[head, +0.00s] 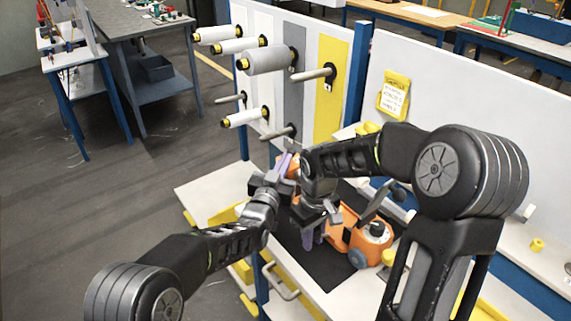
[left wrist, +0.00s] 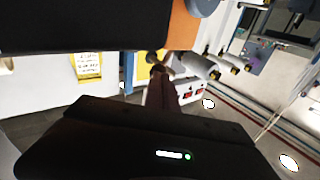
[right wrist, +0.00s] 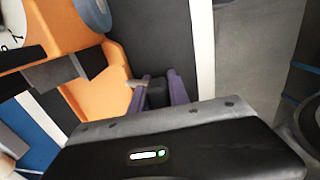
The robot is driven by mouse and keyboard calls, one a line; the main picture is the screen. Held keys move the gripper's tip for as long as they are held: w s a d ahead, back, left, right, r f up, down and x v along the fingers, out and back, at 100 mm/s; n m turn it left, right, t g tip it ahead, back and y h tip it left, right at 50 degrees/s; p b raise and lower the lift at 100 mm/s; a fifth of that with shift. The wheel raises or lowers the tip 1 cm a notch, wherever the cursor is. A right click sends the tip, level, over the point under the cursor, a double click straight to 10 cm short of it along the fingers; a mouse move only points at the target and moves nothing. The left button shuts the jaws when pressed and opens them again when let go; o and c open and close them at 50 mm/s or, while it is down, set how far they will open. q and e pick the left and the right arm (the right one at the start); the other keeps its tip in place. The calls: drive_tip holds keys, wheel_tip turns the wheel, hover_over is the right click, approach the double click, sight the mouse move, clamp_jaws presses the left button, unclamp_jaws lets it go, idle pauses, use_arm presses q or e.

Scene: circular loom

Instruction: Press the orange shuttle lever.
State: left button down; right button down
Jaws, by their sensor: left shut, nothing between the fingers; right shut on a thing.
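The orange shuttle body (head: 340,232) lies on the dark mat, partly hidden under my right arm; it fills the upper left of the right wrist view (right wrist: 105,65). I cannot pick out its lever with certainty. My left gripper (head: 284,161) is shut and empty, with purple fingers, beside the shuttle's far end. An orange part (left wrist: 182,25) shows above the fingers in the left wrist view. My right gripper (head: 308,237) points down at the shuttle's left side. Its purple fingers (right wrist: 158,90) are shut on a dark part, hard to make out.
A yellow note (head: 394,95) hangs on the board to the right. The dark mat (head: 320,268) is bare in front of the shuttle, near the table's front edge and a handle.

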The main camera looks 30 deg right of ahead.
use_arm(q)
drive_tip(key=shift+w+r+n, duration=0.15)
drive_tip(key=shift+n, duration=0.15)
use_arm(e)
drive_tip(key=shift+s+f, duration=0.25)
drive_tip(key=shift+a, duration=0.1)
use_arm(q)
drive_tip(key=shift+w+a+r+n+g+y, duration=0.1)
drive_tip(key=shift+w+r+n+g+y, duration=0.15)
drive_tip(key=shift+w+n+g+y, duration=0.5)
drive_tip(key=shift+w+a+r+n+g+y, duration=0.1)
drive_tip(key=shift+w+r+n+g+y, duration=0.2)
drive_tip(key=shift+w+n+g, duration=0.85)
drive_tip(key=shift+w+r+n+g+y, duration=0.25)
drive_tip(key=shift+w+n+g+y, duration=0.25)
drive_tip(key=shift+n, duration=0.8)
drive_tip(key=shift+w, duration=0.1)
drive_tip(key=shift+r, duration=0.8)
